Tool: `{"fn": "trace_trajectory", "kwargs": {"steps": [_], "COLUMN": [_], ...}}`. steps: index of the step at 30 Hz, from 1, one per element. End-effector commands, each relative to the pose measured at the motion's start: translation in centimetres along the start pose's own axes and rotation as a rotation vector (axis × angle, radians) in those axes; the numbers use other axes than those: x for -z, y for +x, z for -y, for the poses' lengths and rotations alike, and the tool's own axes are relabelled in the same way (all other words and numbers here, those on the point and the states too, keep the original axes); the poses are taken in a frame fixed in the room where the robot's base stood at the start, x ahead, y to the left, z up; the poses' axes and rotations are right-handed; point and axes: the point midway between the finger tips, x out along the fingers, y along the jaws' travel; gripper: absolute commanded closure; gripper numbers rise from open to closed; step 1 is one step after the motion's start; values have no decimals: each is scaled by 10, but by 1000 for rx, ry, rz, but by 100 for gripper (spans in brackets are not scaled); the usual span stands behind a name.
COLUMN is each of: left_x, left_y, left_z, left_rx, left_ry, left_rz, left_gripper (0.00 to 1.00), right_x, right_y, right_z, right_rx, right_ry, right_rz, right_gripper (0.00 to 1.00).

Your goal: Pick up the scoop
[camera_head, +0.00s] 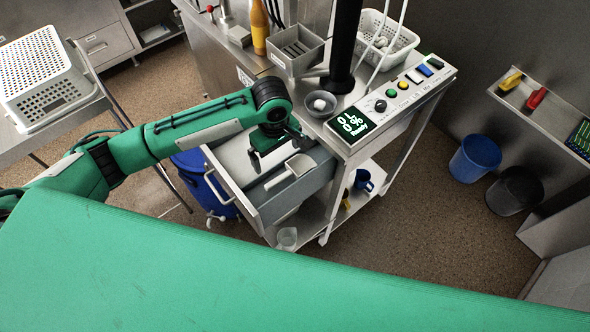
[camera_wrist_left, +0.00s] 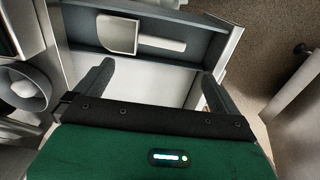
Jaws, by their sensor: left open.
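A white scoop (camera_head: 298,165) with a flat square pan and a short handle lies in the pulled-out drawer (camera_head: 231,187) of the metal cart. In the left wrist view the scoop (camera_wrist_left: 117,35) lies in a grey compartment, its handle pointing right. My left gripper (camera_head: 277,154) hangs over the drawer, beside the scoop in the picture. Its two fingers are spread in the left wrist view (camera_wrist_left: 157,76), with nothing between them and the scoop beyond the tips. It is apart from the scoop. My right gripper is not in view.
On the cart top are a small bowl (camera_head: 321,104) with a white round thing in it, a control panel with a display (camera_head: 351,123), a grey bin (camera_head: 297,52) and a white perforated basket (camera_head: 388,40). A black post (camera_head: 343,45) rises there. A blue container (camera_head: 199,180) stands left of the drawer.

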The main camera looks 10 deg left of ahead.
Motion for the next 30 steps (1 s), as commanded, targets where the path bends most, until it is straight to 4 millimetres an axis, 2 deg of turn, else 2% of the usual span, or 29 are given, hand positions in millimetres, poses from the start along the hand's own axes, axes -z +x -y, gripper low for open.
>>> {"fn": "trace_trajectory", "kwargs": {"steps": [3, 9, 14, 21, 25, 30], "left_x": [0, 0, -1, -1, -2, -2], "left_y": [24, 56, 66, 92, 110, 117], "left_z": [1, 0, 0, 2, 2, 2], "left_rx": [4, 1, 0, 3, 1, -2], "left_ry": [0, 1, 3, 3, 3, 3], "left_rz": [1, 1, 1, -1, 0, 0], "left_gripper": [0, 0, 0, 0, 0, 0], "right_x": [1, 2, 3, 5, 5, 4], "right_y": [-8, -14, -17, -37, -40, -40], "right_z": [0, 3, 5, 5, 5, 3], "right_rx": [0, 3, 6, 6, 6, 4], "right_ry": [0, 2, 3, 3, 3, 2], "right_rz": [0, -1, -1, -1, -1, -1], "right_gripper": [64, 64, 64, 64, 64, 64]}}
